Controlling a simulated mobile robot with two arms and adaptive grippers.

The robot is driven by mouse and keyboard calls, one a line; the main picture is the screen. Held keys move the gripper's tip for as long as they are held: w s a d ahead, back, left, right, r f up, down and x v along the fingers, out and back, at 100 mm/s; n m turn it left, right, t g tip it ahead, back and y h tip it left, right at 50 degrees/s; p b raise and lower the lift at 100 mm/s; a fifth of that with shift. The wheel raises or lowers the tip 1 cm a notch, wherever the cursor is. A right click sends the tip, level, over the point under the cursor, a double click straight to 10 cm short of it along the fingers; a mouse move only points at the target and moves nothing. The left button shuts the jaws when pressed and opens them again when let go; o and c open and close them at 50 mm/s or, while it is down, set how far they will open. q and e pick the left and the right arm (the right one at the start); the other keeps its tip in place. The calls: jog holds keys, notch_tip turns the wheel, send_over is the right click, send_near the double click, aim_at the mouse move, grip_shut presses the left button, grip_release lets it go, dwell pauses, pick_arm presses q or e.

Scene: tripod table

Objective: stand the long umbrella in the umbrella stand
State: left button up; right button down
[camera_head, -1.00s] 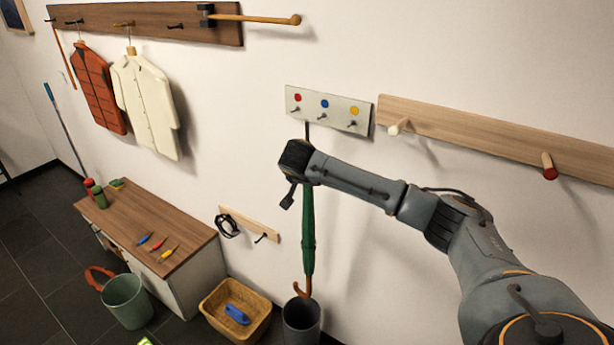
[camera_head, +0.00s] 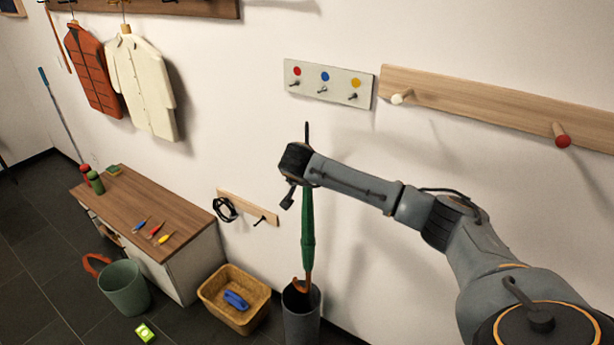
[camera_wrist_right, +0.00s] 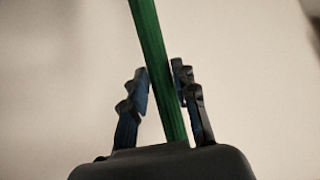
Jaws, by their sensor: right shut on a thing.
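The long green umbrella (camera_head: 308,235) hangs nearly upright with its brown hooked handle (camera_head: 304,284) pointing down and its thin dark tip up. My right gripper (camera_head: 298,190) is shut on the upper part of its green canopy; the right wrist view shows the green shaft (camera_wrist_right: 158,70) between the two fingers. The umbrella stand (camera_head: 301,322), a dark grey cylinder, is directly below. The handle overlaps the stand's mouth in the head view; I cannot tell how far it is inside. My left gripper is not in view.
A wicker basket (camera_head: 259,312) with a blue thing stands just left of the stand. A wooden-topped bench (camera_head: 125,212) and a green bucket (camera_head: 125,288) are further left. A hook board (camera_head: 328,90) and a peg rail (camera_head: 480,105) are on the wall above.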

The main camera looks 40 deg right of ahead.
jog(key=shift+f+b, duration=8.9)
jog(key=shift+f, duration=2.75)
jog(key=c, duration=1)
grip_release()
jog(key=shift+s+f, duration=0.1)
send_near(307, 237)
jog(key=shift+v, duration=1.05)
